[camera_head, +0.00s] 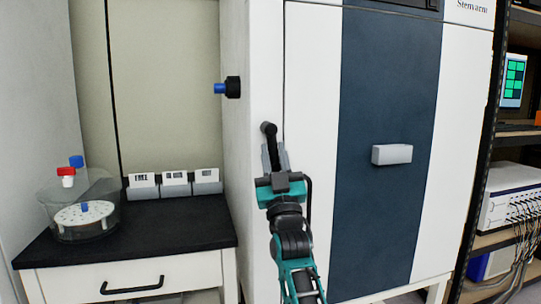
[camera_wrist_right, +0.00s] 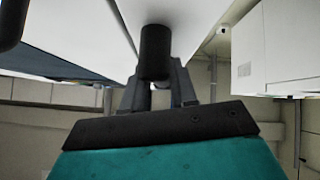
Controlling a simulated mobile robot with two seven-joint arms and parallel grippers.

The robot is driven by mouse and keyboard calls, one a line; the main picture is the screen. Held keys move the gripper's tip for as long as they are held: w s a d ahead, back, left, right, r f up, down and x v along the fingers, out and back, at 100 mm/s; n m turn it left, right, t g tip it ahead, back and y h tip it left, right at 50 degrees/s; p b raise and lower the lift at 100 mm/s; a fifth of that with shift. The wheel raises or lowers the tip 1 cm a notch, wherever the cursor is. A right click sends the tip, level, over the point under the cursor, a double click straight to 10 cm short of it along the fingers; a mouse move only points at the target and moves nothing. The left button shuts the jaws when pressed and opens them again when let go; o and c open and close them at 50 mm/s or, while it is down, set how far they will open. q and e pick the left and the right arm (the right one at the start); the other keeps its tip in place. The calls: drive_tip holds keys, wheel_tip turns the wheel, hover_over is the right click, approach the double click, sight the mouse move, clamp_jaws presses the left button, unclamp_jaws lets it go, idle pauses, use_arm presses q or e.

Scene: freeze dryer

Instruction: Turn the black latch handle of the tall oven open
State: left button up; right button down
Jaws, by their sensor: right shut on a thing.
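The tall oven (camera_head: 310,62) is white with a dark blue panel on its door. Its black latch handle (camera_head: 269,129) sits near the left edge of the door, with its round top end showing above my gripper. My right gripper (camera_head: 273,157) is shut on the handle, with one grey finger on each side. In the right wrist view the black handle (camera_wrist_right: 155,52) runs down between the fingers (camera_wrist_right: 157,92). The lower part of the handle is hidden by the gripper. My left gripper is in neither view.
A grey block-shaped pull (camera_head: 392,154) sticks out from the blue panel. A black and blue knob (camera_head: 231,87) juts from the oven's left side. A black-topped bench (camera_head: 150,222) with a clear round vessel (camera_head: 106,190) stands left. A shelf rack (camera_head: 512,160) stands right.

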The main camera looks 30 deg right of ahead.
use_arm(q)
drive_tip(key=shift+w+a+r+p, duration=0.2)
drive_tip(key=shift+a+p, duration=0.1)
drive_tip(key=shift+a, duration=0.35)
use_arm(e)
drive_tip(key=shift+w+a+m+g+h, duration=0.15)
drive_tip(key=shift+m+g+h, duration=0.35)
drive_tip(key=shift+m+h, duration=0.5)
drive_tip(key=shift+a+m+g+h, duration=0.25)
drive_tip(key=shift+m+g+h, duration=0.25)
drive_tip(key=shift+m+h, duration=0.45)
drive_tip(key=c, duration=1)
unclamp_jaws()
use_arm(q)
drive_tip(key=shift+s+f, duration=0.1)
use_arm(e)
drive_tip(key=shift+o, duration=0.2)
drive_tip(key=shift+f, duration=0.1)
